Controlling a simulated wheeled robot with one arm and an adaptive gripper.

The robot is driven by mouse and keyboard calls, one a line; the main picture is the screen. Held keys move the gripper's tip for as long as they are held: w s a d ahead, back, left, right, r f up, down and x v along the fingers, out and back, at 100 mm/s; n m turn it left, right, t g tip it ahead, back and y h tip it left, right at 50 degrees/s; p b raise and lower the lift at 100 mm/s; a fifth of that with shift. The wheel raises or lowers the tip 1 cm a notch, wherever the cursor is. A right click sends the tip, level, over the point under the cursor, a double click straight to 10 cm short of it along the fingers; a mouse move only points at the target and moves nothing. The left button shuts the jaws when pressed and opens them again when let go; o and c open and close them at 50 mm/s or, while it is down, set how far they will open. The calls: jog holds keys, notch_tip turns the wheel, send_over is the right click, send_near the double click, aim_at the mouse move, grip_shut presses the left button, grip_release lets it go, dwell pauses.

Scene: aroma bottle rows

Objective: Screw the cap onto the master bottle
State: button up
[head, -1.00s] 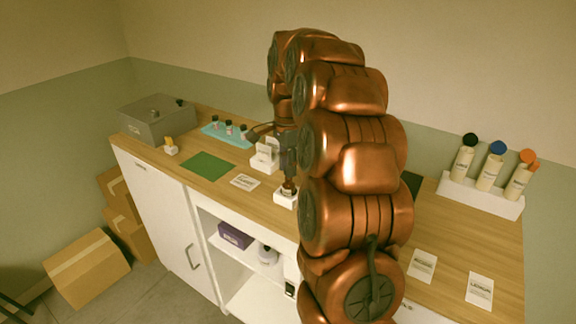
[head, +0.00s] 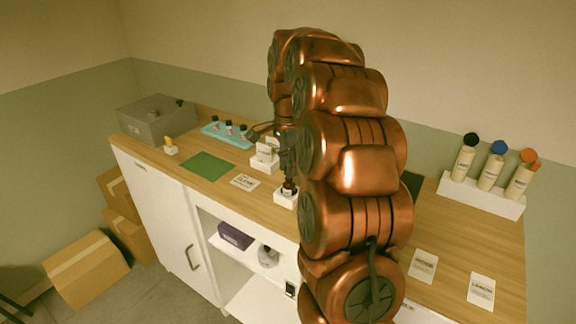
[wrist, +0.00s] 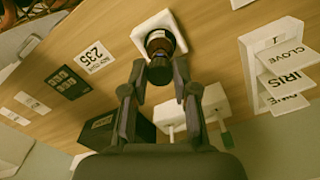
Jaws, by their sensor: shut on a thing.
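The master bottle (wrist: 160,40) is dark brown glass and stands in a square white holder (wrist: 176,22) in the wrist view. The dark cap (wrist: 159,71) is at the bottle's mouth, between my fingertips. My gripper (wrist: 159,74) is shut on the cap from above. Whether the cap's threads are engaged I cannot tell. In the head view my gripper (head: 288,178) points down over the white holder (head: 286,198) near the counter's front edge. The bottle is small there and mostly hidden by my gripper.
A card stand (head: 265,160) is close behind the holder. A green mat (head: 208,166), grey box (head: 157,120) and teal tray (head: 228,137) are at left. A white rack (head: 480,197) holds three capped bottles at right. My arm hides the middle of the counter.

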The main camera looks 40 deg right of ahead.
jog(key=shift+f+b, duration=1.25)
jog(key=shift+f, duration=0.05)
dwell(1.5)
dwell(0.5)
jog(key=o, duration=0.8)
jog(key=shift+c, duration=0.5)
jog(key=shift+r, duration=0.15)
jog(key=shift+r+p, duration=0.6)
jog(key=shift+r, duration=2.8)
jog(key=shift+a, duration=0.1)
